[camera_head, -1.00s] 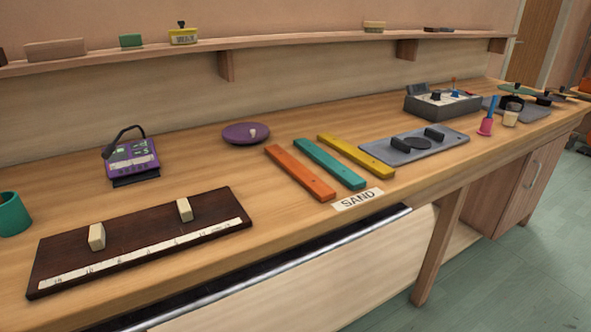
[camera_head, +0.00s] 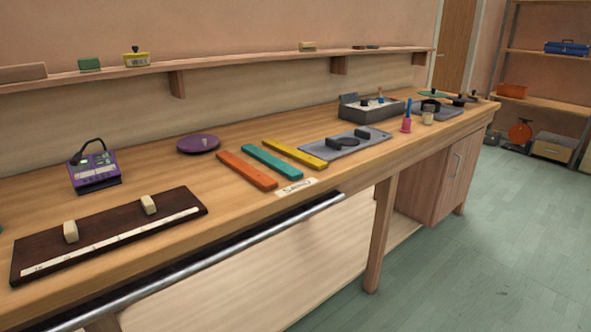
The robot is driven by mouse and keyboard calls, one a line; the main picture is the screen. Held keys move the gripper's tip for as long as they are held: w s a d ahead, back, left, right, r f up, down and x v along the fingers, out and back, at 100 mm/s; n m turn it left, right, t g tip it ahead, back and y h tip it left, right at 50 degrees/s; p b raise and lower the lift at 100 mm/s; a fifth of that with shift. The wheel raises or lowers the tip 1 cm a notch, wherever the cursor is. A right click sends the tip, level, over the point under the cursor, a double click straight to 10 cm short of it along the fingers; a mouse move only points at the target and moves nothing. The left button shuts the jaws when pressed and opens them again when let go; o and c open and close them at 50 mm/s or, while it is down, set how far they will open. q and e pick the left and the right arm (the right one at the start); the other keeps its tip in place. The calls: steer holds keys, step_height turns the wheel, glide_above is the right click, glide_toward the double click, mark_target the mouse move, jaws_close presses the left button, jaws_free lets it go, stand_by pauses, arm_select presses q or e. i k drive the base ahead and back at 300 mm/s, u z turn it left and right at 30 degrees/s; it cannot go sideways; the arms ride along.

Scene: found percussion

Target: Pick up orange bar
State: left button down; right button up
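The orange bar (camera_head: 246,170) lies flat on the wooden workbench (camera_head: 262,216). It is the leftmost of three parallel bars, with a teal bar (camera_head: 272,161) and a yellow bar (camera_head: 294,153) to its right. The bars lie apart from each other, with narrow gaps between them. A paper label (camera_head: 297,187) sits by their near ends at the bench's front edge. Neither of my grippers shows in the head view.
A purple disc (camera_head: 190,146) lies behind and left of the bars. A dark board with two pale blocks (camera_head: 110,234) is at the left front, a purple device (camera_head: 94,171) behind it. A grey plate (camera_head: 340,147) lies to the right. A metal rail (camera_head: 250,233) runs below the front edge.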

mark_target(266, 183)
steer(key=z, duration=0.85)
steer(key=i, duration=1.2)
steer(key=u, duration=1.2)
